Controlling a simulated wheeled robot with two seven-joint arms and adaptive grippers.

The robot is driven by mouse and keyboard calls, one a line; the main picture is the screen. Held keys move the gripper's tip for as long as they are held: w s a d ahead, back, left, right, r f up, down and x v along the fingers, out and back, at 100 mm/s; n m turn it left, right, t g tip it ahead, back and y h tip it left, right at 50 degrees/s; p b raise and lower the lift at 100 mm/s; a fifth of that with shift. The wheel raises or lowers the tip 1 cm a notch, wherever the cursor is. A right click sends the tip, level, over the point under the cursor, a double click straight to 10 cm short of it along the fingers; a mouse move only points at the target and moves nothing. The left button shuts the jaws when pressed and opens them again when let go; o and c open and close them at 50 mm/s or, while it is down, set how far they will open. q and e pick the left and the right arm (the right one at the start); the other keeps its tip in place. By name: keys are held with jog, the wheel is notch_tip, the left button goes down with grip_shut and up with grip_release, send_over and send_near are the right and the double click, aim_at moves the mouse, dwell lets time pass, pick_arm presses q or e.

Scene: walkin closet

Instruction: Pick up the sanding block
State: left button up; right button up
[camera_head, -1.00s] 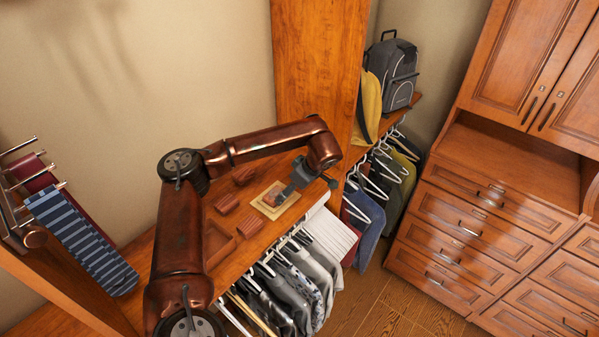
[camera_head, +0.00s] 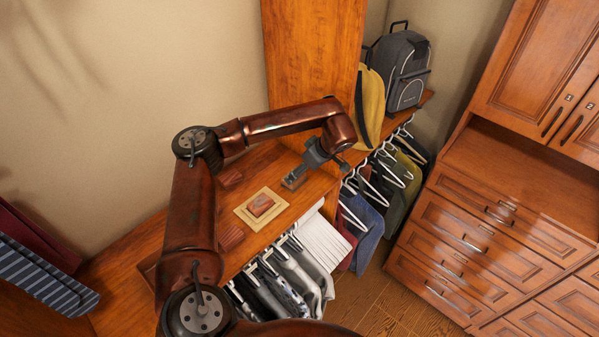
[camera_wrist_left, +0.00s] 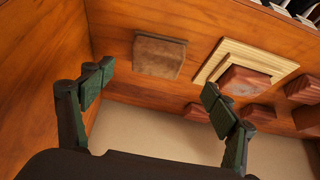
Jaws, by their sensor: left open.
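The sanding block, as I take it, is a brown block with a dull, rough-looking face (camera_wrist_left: 160,56). In the head view it (camera_head: 292,182) lies on the wooden shelf (camera_head: 262,162), right of a pale tan board. My left gripper (camera_head: 303,168) hangs just above it, partly covering it. In the left wrist view the open left gripper (camera_wrist_left: 156,88) has one finger on each side of the block's line, with nothing between the fingers. The fingers look apart from the block. My right gripper is not in view.
A red-brown block (camera_head: 260,205) sits on the pale tan board (camera_head: 243,212), close to one finger in the wrist view. Several similar blocks (camera_head: 229,237) lie nearby. A tall wooden panel (camera_head: 312,60) stands beside the shelf. Clothes on hangers (camera_head: 285,275) hang below its front edge.

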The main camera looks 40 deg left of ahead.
aim_at(298, 179)
pick_arm(q)
jog(key=shift+w+a+f, duration=0.1)
jog(key=shift+w+f, duration=0.15)
jog(key=shift+f, duration=0.1)
jog(key=shift+s+a+f+p, duration=0.1)
jog(key=shift+a+f+p, duration=0.3)
jog(key=shift+a+f, duration=0.65)
jog(key=p+x, duration=0.1)
jog(key=x, duration=0.2)
jog(key=shift+a+f, duration=0.1)
jog(key=shift+f, duration=0.1)
jog(key=shift+a+f, duration=0.2)
jog(key=shift+f, duration=0.15)
jog(key=shift+w, duration=0.25)
jog(key=c, duration=1.3)
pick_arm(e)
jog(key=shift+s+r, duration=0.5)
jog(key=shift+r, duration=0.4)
